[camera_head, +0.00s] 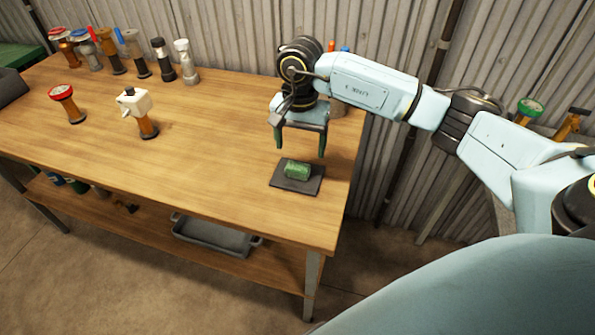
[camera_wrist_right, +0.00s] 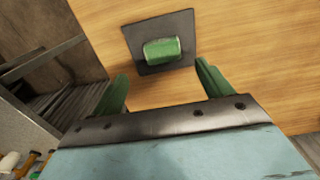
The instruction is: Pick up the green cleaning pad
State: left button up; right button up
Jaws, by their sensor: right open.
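The green cleaning pad (camera_head: 297,170) lies on a dark square mat (camera_head: 280,183) near the right end of the wooden table. My right gripper (camera_head: 300,146) is open and empty, with its green fingers pointing down. It hangs above the table, just behind the pad in the head view. In the right wrist view, the pad (camera_wrist_right: 162,51) lies beyond the fingertips, between their lines, and the gripper (camera_wrist_right: 163,82) is apart from it. My left gripper is not in view.
Several valves and fittings (camera_head: 110,50) stand along the back left of the wooden table (camera_head: 215,130). A red-topped fitting (camera_head: 66,103) and a white-topped one (camera_head: 136,112) stand nearer. A grey tray (camera_head: 212,236) sits on the lower shelf. A corrugated wall is behind.

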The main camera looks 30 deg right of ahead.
aim_at(298, 166)
notch_tip(298, 166, down, 2)
jog(key=shift+w+a+f+b, duration=0.15)
jog(key=shift+f+b, duration=0.3)
jog(key=shift+f, duration=2.25)
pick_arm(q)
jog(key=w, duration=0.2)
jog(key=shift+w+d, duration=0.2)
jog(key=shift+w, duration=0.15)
pick_arm(e)
jog(key=shift+c, duration=0.2)
jog(key=c, duration=1)
